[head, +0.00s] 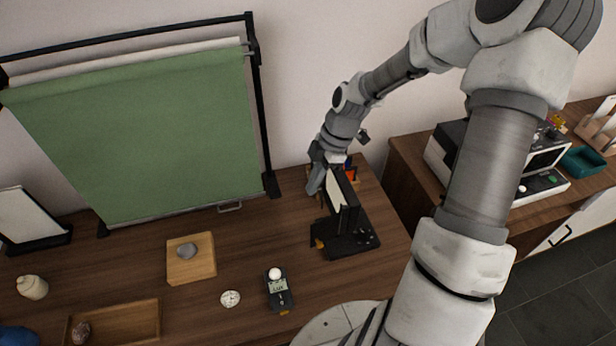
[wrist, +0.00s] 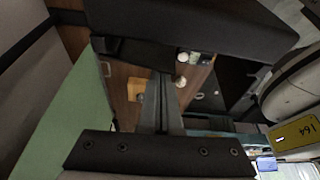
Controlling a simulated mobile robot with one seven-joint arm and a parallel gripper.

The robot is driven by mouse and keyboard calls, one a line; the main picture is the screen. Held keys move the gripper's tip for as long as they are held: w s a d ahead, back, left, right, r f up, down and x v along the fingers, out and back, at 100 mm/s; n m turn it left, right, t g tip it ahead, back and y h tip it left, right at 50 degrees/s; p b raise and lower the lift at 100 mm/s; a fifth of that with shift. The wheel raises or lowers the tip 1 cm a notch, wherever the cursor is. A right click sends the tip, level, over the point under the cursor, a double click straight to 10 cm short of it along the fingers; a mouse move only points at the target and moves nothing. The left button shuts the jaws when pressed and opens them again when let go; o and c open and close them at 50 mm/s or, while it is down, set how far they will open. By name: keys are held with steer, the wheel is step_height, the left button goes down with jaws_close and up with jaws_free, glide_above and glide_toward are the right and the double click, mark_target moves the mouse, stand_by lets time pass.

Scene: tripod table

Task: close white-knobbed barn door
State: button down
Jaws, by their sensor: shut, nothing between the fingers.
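A black lamp-like fixture (head: 343,232) stands on the right part of the table, with upright dark flaps and a pale panel face (head: 334,193) between them. No white knob can be made out clearly on its flaps. My gripper (head: 317,180) is at the back left of the fixture, close to its upper end; I cannot tell whether it touches. In the wrist view a broad dark flap (wrist: 190,25) fills the top, and my gripper's fingers (wrist: 162,85) are together and empty, reaching up toward its lower edge.
A green backdrop (head: 140,140) on a black frame stands at the back left. A side cabinet (head: 410,165) stands right.

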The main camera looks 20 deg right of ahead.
steer(key=shift+s+d, duration=0.1)
steer(key=shift+d, duration=0.15)
stand_by(0.7)
